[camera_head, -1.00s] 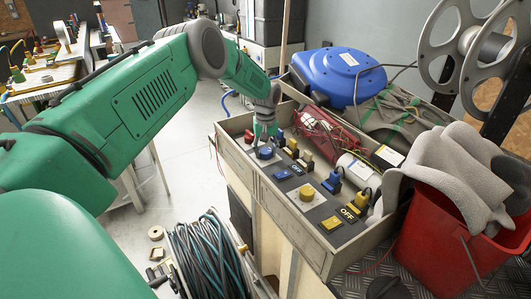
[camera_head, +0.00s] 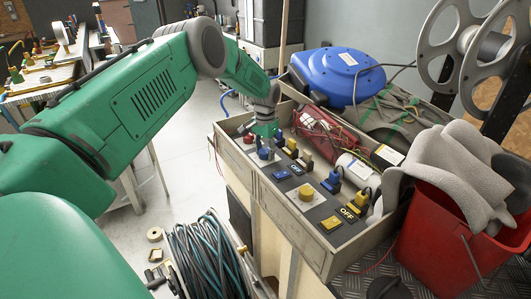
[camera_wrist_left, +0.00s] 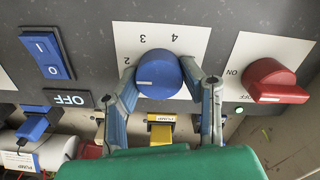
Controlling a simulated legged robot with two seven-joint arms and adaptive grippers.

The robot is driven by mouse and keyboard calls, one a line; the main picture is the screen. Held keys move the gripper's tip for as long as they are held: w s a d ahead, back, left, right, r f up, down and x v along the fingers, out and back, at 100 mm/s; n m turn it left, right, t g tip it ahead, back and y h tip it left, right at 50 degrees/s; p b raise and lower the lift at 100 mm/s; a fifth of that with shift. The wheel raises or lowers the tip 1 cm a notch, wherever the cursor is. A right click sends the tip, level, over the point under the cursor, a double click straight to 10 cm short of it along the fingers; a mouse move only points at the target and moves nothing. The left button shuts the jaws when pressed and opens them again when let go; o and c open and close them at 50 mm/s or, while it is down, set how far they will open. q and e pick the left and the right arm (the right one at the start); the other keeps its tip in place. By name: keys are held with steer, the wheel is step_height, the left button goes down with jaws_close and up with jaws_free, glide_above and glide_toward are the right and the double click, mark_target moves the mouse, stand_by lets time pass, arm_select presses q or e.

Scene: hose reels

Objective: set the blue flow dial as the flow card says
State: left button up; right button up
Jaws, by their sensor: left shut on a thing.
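The blue flow dial (camera_head: 264,154) sits on the dark panel of the wooden-sided box, on a white plate (camera_wrist_left: 200,38) with printed numbers. In the left wrist view, 2, 3 and 4 are readable; the dial (camera_wrist_left: 160,75) covers part of the plate. A short pale mark shows on the dial's left part. My left gripper (camera_head: 265,136) reaches down onto the dial, its fingers (camera_wrist_left: 166,88) on either side of it, shut on it. A white card (camera_head: 388,155) lies at the box's back right; its text is unreadable, and I cannot tell whether it is the flow card.
A red knob (camera_wrist_left: 274,80) with a green light is right of the dial in the wrist view; a blue rocker switch (camera_wrist_left: 46,55) is left. A yellow dial (camera_head: 306,193) and several plugs share the panel. A red bucket (camera_head: 445,235) stands close to the box.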

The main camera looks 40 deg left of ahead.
mark_target(265, 150)
arm_select(q)
steer(key=shift+r+m, duration=0.1)
steer(key=shift+m, duration=0.9)
steer(key=shift+a, duration=0.1)
steer(key=o, duration=1.1)
steer(key=shift+o, duration=0.2)
step_height(265, 150, up, 12)
